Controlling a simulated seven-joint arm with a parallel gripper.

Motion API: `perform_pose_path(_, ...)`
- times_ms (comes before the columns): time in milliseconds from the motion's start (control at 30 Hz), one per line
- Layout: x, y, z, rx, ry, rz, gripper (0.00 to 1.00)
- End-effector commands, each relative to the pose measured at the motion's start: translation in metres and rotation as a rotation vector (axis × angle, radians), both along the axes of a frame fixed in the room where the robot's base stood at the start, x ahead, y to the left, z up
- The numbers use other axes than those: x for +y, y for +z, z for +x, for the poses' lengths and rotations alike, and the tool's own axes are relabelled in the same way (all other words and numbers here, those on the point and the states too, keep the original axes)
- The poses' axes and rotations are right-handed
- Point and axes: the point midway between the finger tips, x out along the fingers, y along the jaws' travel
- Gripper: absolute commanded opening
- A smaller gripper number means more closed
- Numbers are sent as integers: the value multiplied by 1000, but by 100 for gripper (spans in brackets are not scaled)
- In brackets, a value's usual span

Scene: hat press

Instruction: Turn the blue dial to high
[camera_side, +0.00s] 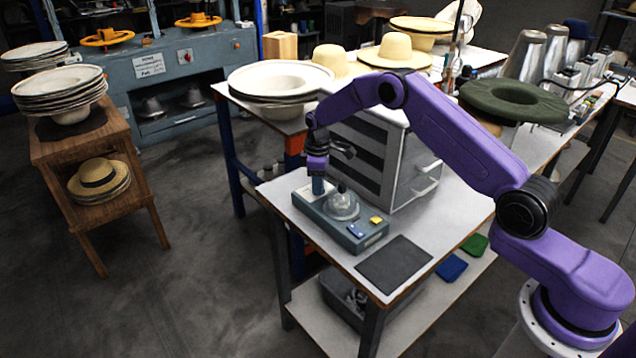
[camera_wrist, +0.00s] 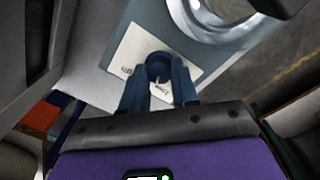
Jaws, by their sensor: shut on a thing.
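The blue dial (camera_wrist: 158,68) sits on a white label plate (camera_wrist: 142,52) of the grey-blue control box (camera_side: 372,238). My gripper (camera_wrist: 159,82) has its two blue fingers on either side of the dial, shut on it. Small print shows on the plate to the left of and below the dial, too blurred to read surely. I cannot tell the dial's setting. In the side view my gripper (camera_side: 318,187) points down at the box's left end, and its fingers hide the dial there.
A clear dome (camera_side: 342,206) stands on the box right beside my gripper. A blue button (camera_side: 355,230) and a yellow button (camera_side: 376,220) are at its near end. A grey cabinet (camera_side: 405,160) stands close behind. A dark mat (camera_side: 394,264) lies in front.

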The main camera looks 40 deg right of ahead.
Motion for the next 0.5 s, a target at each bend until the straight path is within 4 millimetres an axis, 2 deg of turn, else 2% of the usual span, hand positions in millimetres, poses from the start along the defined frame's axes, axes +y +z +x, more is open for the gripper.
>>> perform_pose_path(500,0,0,2,-2,-484,0,0)
